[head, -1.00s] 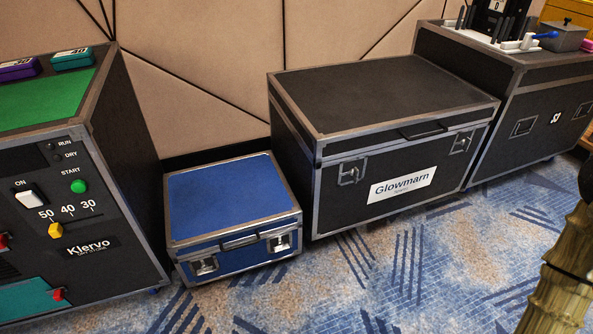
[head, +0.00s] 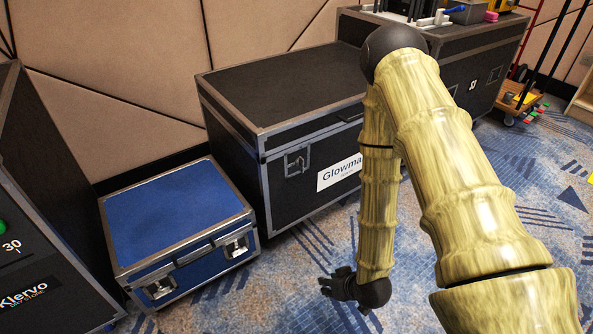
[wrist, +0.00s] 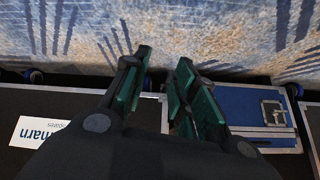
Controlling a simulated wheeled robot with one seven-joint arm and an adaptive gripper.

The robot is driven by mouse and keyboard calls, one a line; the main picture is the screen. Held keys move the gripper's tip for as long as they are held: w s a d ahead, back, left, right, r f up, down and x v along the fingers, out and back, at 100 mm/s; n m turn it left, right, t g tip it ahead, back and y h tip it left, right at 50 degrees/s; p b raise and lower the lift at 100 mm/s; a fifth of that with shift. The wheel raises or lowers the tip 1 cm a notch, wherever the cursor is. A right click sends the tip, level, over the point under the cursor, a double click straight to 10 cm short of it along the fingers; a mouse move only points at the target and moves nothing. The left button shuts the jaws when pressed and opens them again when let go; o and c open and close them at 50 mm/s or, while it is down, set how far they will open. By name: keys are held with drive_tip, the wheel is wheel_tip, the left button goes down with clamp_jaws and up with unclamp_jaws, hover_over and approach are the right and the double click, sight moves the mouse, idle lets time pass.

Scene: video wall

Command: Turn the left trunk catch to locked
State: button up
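The black Glowmarn trunk (head: 285,95) stands on the carpet with its lid down. Its left catch (head: 297,161) is a silver latch on the front, left of the white label (head: 338,172). My arm hides the trunk's right front and any catch there. The trunk also shows upside down in the wrist view (wrist: 30,105), where I cannot make out its left catch. My gripper (head: 340,287) is low in front of the trunk, apart from it. In the wrist view its green-padded fingers (wrist: 160,92) are spread with nothing between them.
A smaller blue case (head: 175,210) with two front catches stands left of the trunk; one catch (wrist: 273,112) shows in the wrist view. The Klervo cabinet (head: 40,220) is at far left. Another black case (head: 480,75) stands behind my arm. Carpet in front is clear.

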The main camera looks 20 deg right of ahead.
drive_tip(key=w+d+r+n+t+y+b, duration=0.15)
drive_tip(key=w+r+t, duration=0.35)
drive_tip(key=w+r, duration=0.5)
drive_tip(key=n+t+y+b, duration=0.1)
drive_tip(key=t+y+b, duration=0.15)
drive_tip(key=t, duration=0.25)
approach(300, 164)
drive_tip(key=b+x, duration=0.3)
drive_tip(key=x, duration=0.5)
drive_tip(key=shift+w+b, duration=0.25)
drive_tip(key=shift+b, duration=0.05)
drive_tip(key=shift+d+r, duration=0.1)
drive_tip(key=shift+r, duration=0.05)
clamp_jaws()
